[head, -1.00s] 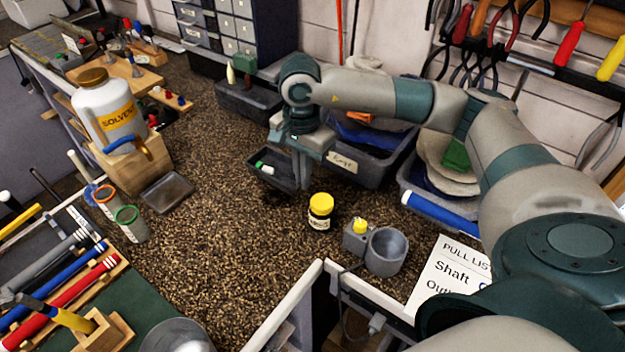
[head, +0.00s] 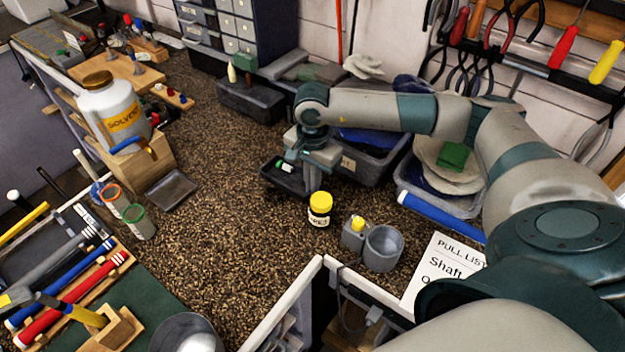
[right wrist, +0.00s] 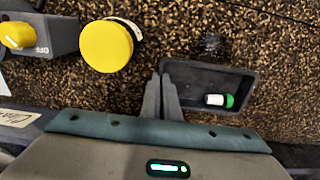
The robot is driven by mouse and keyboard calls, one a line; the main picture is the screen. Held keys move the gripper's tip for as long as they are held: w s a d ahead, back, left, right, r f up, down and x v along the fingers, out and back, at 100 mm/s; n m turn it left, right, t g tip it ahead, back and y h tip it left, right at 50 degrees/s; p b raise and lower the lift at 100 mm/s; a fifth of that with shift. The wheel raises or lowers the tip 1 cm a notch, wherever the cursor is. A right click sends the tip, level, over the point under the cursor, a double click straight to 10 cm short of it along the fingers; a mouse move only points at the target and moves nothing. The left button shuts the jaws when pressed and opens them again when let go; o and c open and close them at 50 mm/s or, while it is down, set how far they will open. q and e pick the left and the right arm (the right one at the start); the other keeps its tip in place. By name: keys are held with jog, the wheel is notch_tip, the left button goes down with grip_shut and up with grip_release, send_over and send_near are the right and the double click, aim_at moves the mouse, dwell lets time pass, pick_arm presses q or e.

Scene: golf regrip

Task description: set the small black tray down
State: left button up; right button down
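The small black tray (head: 279,187) is at the middle of the bench, left of the yellow-lidded jar (head: 320,209). It holds a small white and green bottle (head: 285,167). My right gripper (head: 299,184) is at the tray's right side. In the right wrist view, its fingers (right wrist: 162,97) are close together on the tray's near-left wall, and the tray (right wrist: 240,88) looks level. The bottle (right wrist: 218,100) lies on its side inside. I cannot tell whether the tray's bottom touches the bench. My left gripper is not in view.
A grey bin (head: 365,172) stands right behind my right gripper. The grey cup (head: 383,248) and a yellow-topped device (head: 354,233) stand front right. An empty dark dish (head: 171,189) lies at left. Speckled bench (head: 225,215) is clear between dish and tray.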

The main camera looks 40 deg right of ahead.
jog(key=shift+f, duration=0.15)
jog(key=shift+f, duration=0.15)
jog(key=c, duration=2)
grip_release()
